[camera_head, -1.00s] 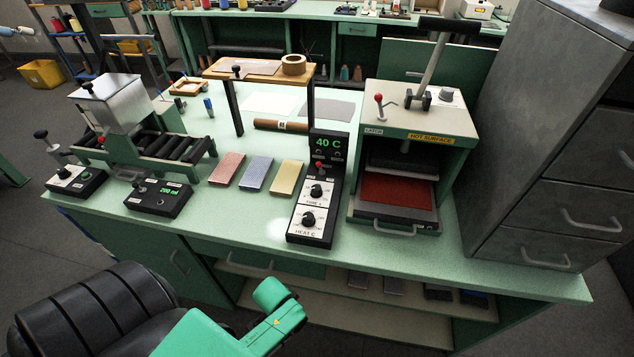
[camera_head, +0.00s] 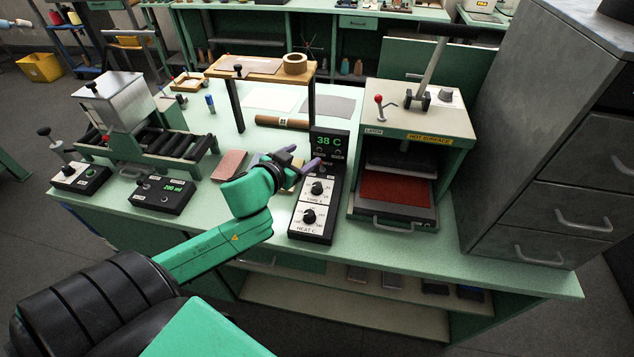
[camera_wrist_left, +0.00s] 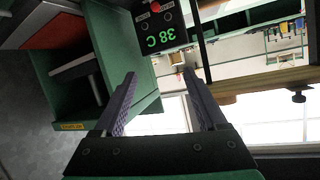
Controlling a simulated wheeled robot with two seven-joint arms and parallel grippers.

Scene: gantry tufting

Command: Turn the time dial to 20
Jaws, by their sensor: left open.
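The black control box stands on the green bench, with a green "38 C" readout (camera_head: 328,141) at its top. The time dial (camera_head: 317,188) is the upper black knob on its white panel; a second knob, the heat dial (camera_head: 309,216), sits below it. My left gripper (camera_head: 305,158) is open and empty, just left of the box's upper part, above the bench and apart from the time dial. In the left wrist view the open fingers (camera_wrist_left: 158,100) show with the readout (camera_wrist_left: 163,36) upside down beyond them; the time dial is not in that view. My right gripper is not in view.
The heat press (camera_head: 415,130) stands right of the box, with a "hot surface" label. A small wooden table (camera_head: 245,66) stands behind. A pink block (camera_head: 230,165) lies left of my gripper; the other blocks are mostly hidden behind it.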

